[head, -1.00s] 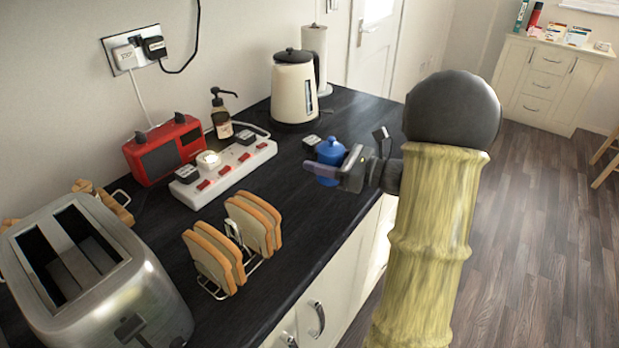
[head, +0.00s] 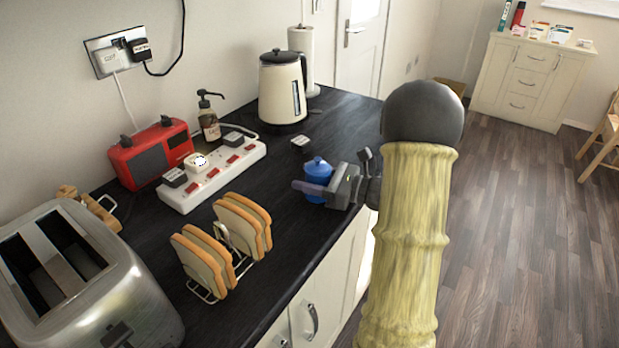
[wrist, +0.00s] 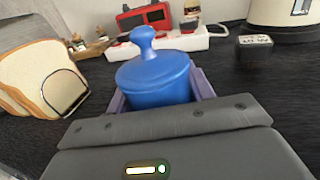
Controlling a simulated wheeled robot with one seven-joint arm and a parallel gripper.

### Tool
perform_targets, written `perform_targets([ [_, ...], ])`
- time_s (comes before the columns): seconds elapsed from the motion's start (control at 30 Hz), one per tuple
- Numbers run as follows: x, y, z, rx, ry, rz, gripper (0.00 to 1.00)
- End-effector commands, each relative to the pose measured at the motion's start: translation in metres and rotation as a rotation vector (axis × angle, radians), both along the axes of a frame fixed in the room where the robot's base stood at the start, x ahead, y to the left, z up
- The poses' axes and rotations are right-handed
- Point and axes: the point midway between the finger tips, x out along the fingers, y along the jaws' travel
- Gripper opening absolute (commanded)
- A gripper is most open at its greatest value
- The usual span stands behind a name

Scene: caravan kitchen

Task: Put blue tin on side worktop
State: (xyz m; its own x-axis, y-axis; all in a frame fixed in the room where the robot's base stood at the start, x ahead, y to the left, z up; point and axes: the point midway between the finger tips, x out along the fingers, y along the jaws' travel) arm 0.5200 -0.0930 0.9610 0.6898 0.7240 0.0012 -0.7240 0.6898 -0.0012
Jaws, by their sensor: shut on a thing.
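The blue tin (head: 317,169) has a knobbed lid and is upright near the front edge of the black worktop. My gripper (head: 318,187) reaches it from the right and is shut on it, with a finger on each side. In the wrist view the blue tin (wrist: 153,80) sits between my gripper's fingers (wrist: 158,92); its lower part is hidden behind the gripper body. I cannot tell whether its base touches the worktop. A white sideboard with drawers (head: 522,82) stands across the room at the far right; I cannot tell whether it is the side worktop.
On the black worktop (head: 270,200) are a toast rack (head: 222,240), toaster (head: 90,275), red radio (head: 150,152), power strip (head: 213,175), pump bottle (head: 209,122) and kettle (head: 283,88). A small dark box (head: 300,143) is behind the tin.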

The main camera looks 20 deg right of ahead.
Motion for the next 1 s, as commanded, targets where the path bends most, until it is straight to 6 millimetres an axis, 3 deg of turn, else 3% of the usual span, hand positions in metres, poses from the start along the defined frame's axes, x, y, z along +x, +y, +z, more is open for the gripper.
perform_targets([
  [0.13,0.0,0.0,-0.003,0.0,0.0,0.0,0.29],
  [0.17,0.0,0.0,-0.003,0.0,0.0,0.0,0.54],
  [0.27,0.0,0.0,-0.003,0.0,0.0,0.0,0.74],
  [0.67,-0.001,-0.001,0.001,0.0,0.0,-0.001,0.74],
  [1.0,-0.038,-0.042,0.0,-0.001,0.001,-0.006,0.74],
])
